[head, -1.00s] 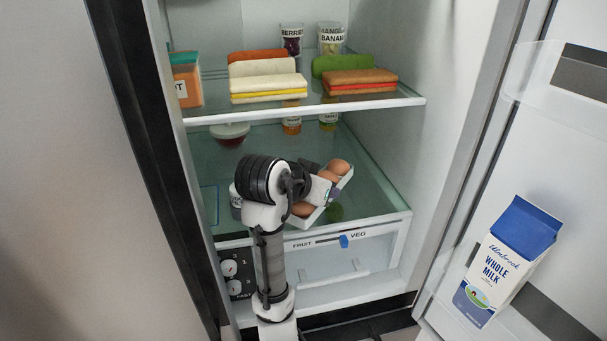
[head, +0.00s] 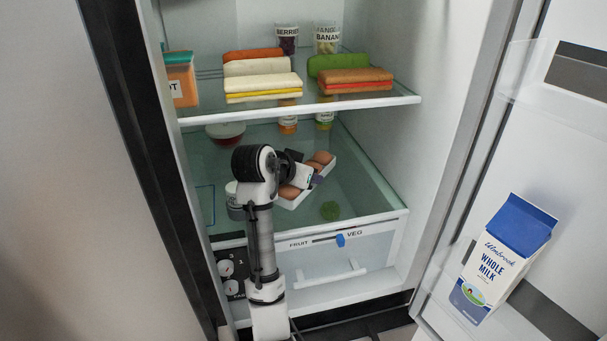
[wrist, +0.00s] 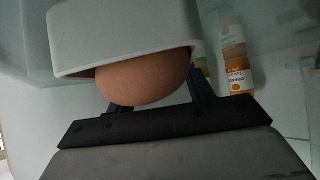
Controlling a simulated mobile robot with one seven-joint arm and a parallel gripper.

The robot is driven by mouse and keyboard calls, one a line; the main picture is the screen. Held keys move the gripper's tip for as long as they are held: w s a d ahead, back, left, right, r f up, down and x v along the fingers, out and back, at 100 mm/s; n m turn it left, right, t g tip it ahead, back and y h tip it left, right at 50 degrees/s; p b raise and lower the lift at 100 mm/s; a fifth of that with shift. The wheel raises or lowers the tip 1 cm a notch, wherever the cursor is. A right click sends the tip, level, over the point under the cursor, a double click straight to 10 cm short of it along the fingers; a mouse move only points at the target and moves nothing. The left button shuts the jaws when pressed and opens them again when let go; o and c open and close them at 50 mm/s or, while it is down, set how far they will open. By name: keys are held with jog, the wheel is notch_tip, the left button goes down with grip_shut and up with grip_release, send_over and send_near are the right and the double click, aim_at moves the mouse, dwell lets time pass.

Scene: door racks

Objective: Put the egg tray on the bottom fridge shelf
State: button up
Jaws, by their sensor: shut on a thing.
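The egg tray (head: 292,204) is pale, with brown eggs in it, and is over the bottom glass shelf (head: 370,195) inside the fridge. My gripper (head: 304,178) is shut on the tray and covers part of it. In the wrist view, the tray's pale wall (wrist: 125,40) and one brown egg (wrist: 145,80) are close in front of the dark fingers. I cannot tell whether the tray's underside touches the glass.
A white tub (head: 234,204) is left of my arm, and a dark red bowl (head: 226,130) is farther back. Small jars (head: 288,124) stand at the back. The upper shelf (head: 300,108) overhangs. The door with a milk carton (head: 503,260) is open.

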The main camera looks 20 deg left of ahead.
jog(key=shift+f, duration=0.15)
jog(key=o, duration=1.1)
jog(key=shift+c, duration=0.2)
jog(key=shift+r, duration=0.25)
jog(key=v, duration=0.7)
jog(key=shift+s+r, duration=0.1)
jog(key=shift+s, duration=0.1)
